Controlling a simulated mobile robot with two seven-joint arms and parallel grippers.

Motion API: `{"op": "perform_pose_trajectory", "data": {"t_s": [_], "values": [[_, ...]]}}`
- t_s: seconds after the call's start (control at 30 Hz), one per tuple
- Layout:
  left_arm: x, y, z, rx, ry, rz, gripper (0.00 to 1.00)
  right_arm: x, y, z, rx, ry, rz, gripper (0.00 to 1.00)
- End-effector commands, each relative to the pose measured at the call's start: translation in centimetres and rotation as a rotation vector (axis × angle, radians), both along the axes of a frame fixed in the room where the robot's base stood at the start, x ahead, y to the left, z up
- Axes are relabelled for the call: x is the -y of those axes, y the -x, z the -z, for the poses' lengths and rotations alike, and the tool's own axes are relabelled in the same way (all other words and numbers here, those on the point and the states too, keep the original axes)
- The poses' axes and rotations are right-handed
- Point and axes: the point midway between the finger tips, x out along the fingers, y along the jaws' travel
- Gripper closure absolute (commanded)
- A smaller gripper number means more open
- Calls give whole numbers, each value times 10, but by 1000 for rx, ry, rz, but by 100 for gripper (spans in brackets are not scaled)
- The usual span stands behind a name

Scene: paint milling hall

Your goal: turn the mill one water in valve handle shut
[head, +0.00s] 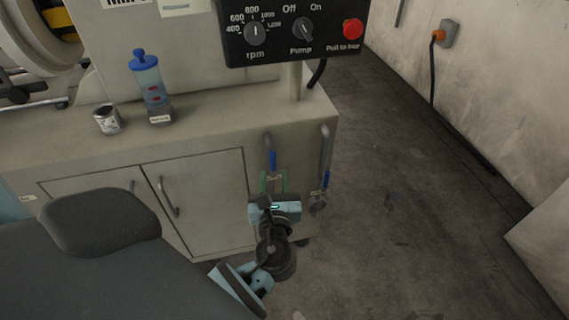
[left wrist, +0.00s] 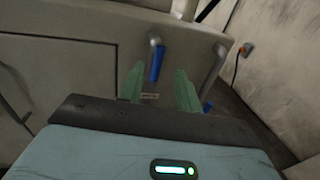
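Two pipes with blue lever handles stand at the right end of the cabinet. The left blue handle (head: 272,161) hangs down its pipe and also shows in the left wrist view (left wrist: 157,64). The right blue handle (head: 326,179) hangs down too, and its lower part shows in the left wrist view (left wrist: 207,106). A small label sits below the left handle, too small to read, so I cannot tell which is water in. My left gripper (head: 274,177) is open, its green fingers apart, with the left handle seen between and just beyond the fingertips. My right gripper is not in view.
The cabinet (head: 210,190) has doors with bar handles. On its top stand a blue-lidded clear container (head: 150,82) and a small can (head: 107,120). A control panel (head: 290,30) with knobs and a red button is above. The floor (head: 400,220) to the right is clear.

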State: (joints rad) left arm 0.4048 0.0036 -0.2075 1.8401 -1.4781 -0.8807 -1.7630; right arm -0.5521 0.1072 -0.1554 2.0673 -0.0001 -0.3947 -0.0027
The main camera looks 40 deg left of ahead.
Motion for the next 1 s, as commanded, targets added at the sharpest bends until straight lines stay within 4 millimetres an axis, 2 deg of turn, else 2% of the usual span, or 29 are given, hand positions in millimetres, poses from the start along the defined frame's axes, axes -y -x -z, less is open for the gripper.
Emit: {"op": "perform_pose_trajectory", "data": {"t_s": [0.23,0.63,1.0], "values": [[-7,-9,-1,2,2,1,66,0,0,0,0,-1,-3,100],[-41,-52,0,0,4,1,66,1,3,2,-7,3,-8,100],[-48,-61,1,1,6,2,66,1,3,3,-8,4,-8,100]]}}
